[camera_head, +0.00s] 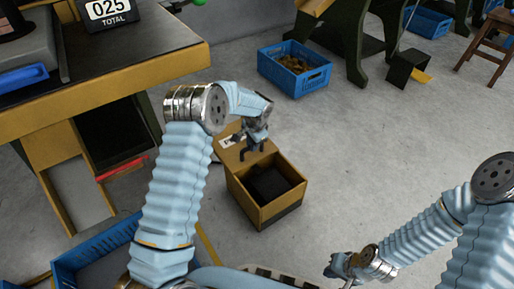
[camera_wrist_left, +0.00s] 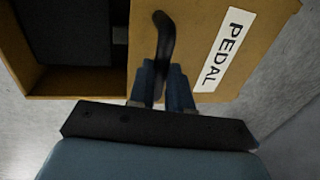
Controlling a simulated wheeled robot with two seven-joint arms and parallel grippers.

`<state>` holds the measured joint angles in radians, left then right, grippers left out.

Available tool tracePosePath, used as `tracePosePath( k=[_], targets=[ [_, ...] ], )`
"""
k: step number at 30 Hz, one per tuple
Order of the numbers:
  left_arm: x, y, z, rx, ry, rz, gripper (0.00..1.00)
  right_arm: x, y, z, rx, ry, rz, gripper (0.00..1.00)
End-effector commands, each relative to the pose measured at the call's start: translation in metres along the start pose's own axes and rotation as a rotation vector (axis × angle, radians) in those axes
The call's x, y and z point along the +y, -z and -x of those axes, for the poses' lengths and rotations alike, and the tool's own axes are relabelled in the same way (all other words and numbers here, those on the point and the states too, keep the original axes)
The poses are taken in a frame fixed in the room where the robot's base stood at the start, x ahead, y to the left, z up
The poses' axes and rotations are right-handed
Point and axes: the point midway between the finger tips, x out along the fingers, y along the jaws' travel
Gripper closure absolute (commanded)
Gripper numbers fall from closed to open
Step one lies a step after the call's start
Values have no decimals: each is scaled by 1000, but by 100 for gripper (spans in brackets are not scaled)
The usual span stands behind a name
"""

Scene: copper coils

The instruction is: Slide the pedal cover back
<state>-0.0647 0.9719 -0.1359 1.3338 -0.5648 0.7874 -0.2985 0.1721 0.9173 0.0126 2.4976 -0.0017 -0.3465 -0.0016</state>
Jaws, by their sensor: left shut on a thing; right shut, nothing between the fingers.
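The pedal cover (camera_wrist_left: 205,30) is a yellow-brown panel with a white PEDAL label (camera_wrist_left: 222,50) and a dark curved handle (camera_wrist_left: 163,40). In the head view the cover (camera_head: 230,150) lies on the far part of a yellow wooden box (camera_head: 268,212) on the floor. The near part of the box is open, with a dark pedal (camera_head: 268,184) inside. My left gripper (camera_wrist_left: 166,72) is shut on the handle; its fingers also show in the head view (camera_head: 252,150). My right gripper (camera_head: 338,268) is shut and empty, low at the right, away from the box.
A yellow-edged workbench (camera_head: 150,66) stands at the left with a counter reading 025 on it. A blue crate with brass-coloured parts (camera_head: 312,78) stands behind the box. Another blue crate (camera_head: 88,250) is at lower left. The floor right of the box is clear.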

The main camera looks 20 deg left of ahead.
Motion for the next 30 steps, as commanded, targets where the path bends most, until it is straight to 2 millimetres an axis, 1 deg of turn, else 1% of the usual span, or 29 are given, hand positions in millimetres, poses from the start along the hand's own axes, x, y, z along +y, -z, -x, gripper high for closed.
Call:
tracePosePath(
  k=[1, 6, 16, 17, 21, 22, 30],
  targets=[
    [-4, 1, 0, 2, 2, 1, 100, 0, 0, 0, 0, 0, 0, 100],
    [-8, 0, -1, 2, 1, 0, 100, 0, 0, 0, 0, 0, 0, 100],
    [-8, 1, -1, 2, 1, 0, 100, 0, 0, 0, 0, 0, 0, 100],
    [-8, 1, -1, 2, 1, 0, 78, 0, 0, 0, 0, 0, 0, 100],
    [-8, 0, -1, 2, 0, 0, 57, 0, 0, 0, 0, 0, 0, 100],
    [-8, 0, -1, 1, 0, 0, 56, 0, 0, 0, 0, 0, 0, 100],
    [-8, 0, 0, 1, 0, 0, 56, 0, 0, 1, 0, 0, 0, 100]
  ],
)
